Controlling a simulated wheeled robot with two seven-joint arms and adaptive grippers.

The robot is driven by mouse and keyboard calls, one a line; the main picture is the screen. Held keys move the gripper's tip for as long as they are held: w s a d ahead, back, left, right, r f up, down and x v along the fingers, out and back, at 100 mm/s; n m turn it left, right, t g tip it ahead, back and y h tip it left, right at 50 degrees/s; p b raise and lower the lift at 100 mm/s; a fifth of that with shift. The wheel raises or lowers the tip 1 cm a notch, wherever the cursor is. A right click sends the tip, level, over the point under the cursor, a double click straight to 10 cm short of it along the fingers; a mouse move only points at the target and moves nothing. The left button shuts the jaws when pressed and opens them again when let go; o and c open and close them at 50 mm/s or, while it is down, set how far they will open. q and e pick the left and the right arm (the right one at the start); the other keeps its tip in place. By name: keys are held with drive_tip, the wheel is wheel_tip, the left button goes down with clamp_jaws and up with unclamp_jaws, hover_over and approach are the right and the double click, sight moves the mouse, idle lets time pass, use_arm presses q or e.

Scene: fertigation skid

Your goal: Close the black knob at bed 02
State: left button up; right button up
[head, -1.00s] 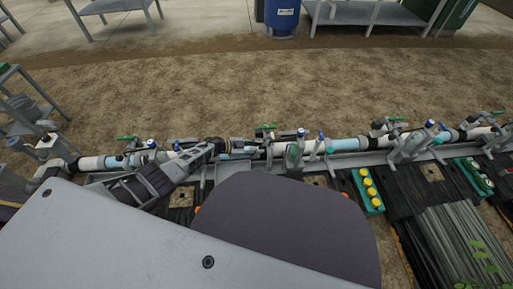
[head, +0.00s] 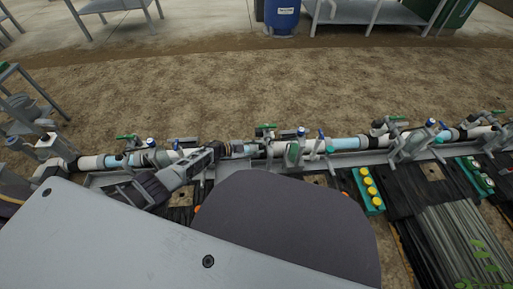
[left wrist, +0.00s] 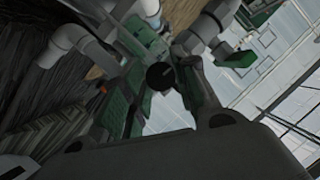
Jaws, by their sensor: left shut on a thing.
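My left gripper (head: 219,150) reaches in from the left to the pipe row in the head view, with its fingers at a fitting on the pipe. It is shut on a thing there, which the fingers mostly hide. In the left wrist view a round black knob (left wrist: 160,75) shows at the fingers, beside a dark finger (left wrist: 198,88). The gripper appears to be shut on this knob. The bed 02 marking cannot be read. My right gripper is not in view.
A pipe row (head: 346,144) with several valves and green levers (head: 266,126) runs across the head view. Green trays with yellow caps (head: 369,192) lie in front of it at the right. Open bare soil (head: 230,80) lies behind, with a blue barrel (head: 282,15) farther back.

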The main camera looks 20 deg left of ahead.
use_arm(q)
drive_tip(key=o, duration=1)
drive_tip(key=shift+a, duration=0.15)
drive_tip(key=v, duration=0.7)
drive_tip(key=shift+s+a, duration=0.1)
drive_tip(key=shift+s, duration=0.05)
